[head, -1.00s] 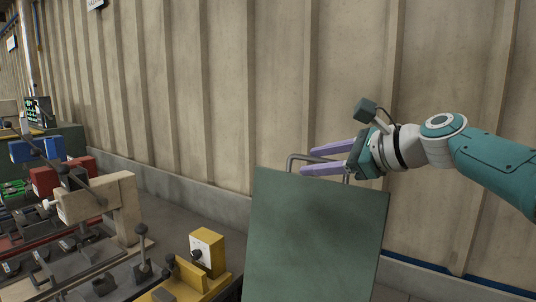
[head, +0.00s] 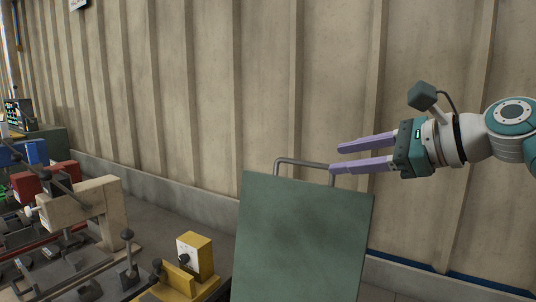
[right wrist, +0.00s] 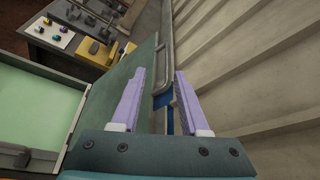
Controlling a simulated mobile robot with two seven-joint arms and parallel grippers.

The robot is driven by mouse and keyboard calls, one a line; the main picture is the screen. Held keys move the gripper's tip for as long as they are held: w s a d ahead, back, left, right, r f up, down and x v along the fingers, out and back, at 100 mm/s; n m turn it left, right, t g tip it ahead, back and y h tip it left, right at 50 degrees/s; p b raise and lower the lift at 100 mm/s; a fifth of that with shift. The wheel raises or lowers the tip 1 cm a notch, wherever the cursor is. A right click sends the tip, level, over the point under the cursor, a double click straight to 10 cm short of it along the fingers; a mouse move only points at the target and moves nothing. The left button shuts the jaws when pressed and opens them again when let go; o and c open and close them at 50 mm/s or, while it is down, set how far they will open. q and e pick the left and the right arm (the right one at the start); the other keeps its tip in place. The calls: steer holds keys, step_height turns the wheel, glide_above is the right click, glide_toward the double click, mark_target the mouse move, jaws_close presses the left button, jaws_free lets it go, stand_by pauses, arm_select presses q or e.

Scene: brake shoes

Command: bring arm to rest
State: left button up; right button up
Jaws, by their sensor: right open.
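My right gripper (head: 335,159) is at the right in the head view, with its two long lilac fingers apart and pointing left. It is open and empty. Its fingertips are close to the grey metal handle (head: 300,162) on top of a dark green panel (head: 300,235); whether they touch it I cannot tell. In the right wrist view the open fingers (right wrist: 158,76) show on either side of the view's middle, with the handle (right wrist: 165,65) beyond and between them. My left gripper is not in view.
A workbench with a yellow device (head: 194,255), a beige clamp-like block (head: 80,207) and several levers stands at the left. A corrugated wall (head: 220,100) runs behind. A light green tray-like surface (right wrist: 38,115) lies at the left in the right wrist view.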

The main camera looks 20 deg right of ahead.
steer(key=s+a+f+n+g, duration=0.4)
steer(key=s+a+f+n, duration=0.3)
steer(key=f, duration=0.3)
steer(key=s+a+f+n+g+h, duration=0.2)
steer(key=s+f+n+g+h, duration=0.15)
steer(key=s+n, duration=0.7)
steer(key=s+a+f+n+g+h, duration=0.25)
steer(key=s+f+n, duration=0.35)
steer(key=s, duration=0.7)
step_height(320, 180, up, 26)
steer(key=s+n+p, duration=0.1)
steer(key=n+p, duration=0.1)
steer(key=p, duration=2.2)
steer(key=shift+d+t, duration=0.25)
steer(key=shift+t, duration=0.15)
steer(key=shift+s+n, duration=0.1)
steer(key=shift+n, duration=0.15)
